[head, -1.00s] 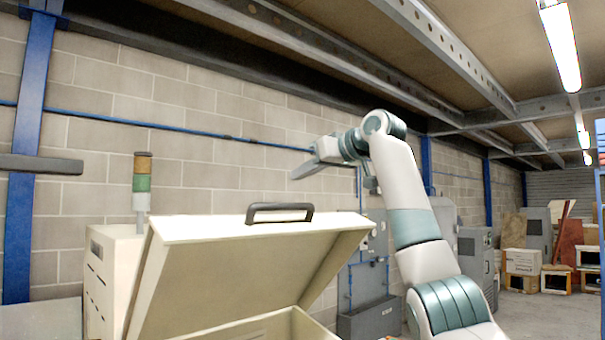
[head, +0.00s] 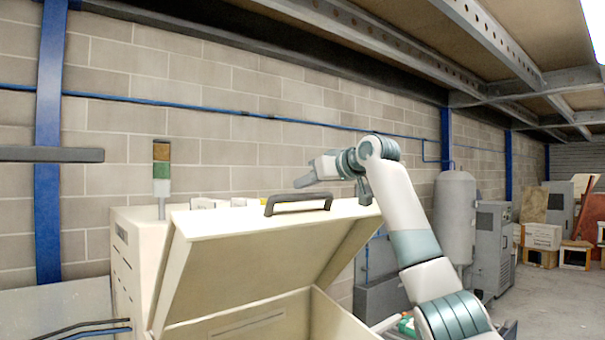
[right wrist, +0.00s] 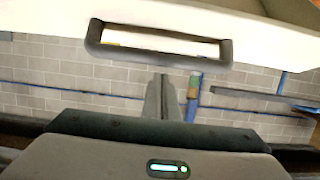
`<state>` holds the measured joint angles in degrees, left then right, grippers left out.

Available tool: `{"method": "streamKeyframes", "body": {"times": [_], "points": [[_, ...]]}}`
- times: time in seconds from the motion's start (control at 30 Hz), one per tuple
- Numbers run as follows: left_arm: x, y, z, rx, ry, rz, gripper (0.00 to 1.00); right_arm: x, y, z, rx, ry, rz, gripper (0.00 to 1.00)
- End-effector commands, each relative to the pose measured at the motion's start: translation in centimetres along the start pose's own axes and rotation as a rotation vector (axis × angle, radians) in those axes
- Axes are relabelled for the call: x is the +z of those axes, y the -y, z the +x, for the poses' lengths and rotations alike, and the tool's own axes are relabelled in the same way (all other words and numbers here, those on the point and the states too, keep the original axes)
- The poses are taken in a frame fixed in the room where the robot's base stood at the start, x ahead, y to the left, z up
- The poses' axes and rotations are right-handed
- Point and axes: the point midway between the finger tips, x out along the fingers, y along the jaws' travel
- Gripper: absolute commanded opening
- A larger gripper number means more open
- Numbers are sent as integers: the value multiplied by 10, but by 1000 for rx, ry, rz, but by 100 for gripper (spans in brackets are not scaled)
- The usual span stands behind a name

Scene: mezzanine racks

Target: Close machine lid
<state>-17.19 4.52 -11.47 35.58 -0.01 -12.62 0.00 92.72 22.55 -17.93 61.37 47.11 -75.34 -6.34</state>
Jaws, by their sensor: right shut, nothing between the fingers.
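The machine (head: 130,262) is a cream box whose lid (head: 245,262) stands open, tilted up, with the open body below it. A dark handle (head: 298,199) is on the lid's upper edge. My right gripper (head: 304,181) is shut and empty, just above and behind the handle in the head view. In the right wrist view the handle (right wrist: 158,50) and the cream lid edge show at the top, and the shut fingers (right wrist: 163,80) appear apart from the handle. My left gripper is not in view.
A signal light (head: 161,172) stands on the machine's left part. A grey bar (head: 50,154) and a blue post (head: 49,150) are at the left. A grey tank (head: 455,215), a cabinet (head: 492,248) and boxes (head: 542,237) stand at the right. Grey floor shows there.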

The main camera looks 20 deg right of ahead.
Motion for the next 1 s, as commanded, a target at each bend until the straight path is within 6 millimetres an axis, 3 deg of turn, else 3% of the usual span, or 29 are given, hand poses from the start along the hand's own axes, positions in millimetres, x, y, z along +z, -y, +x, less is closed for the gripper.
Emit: {"method": "streamKeyframes", "body": {"times": [0.67,1.0], "points": [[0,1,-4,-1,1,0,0,11,0,-4,0,0,0,0],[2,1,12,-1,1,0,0,25,0,-8,0,-18,0,0]]}}
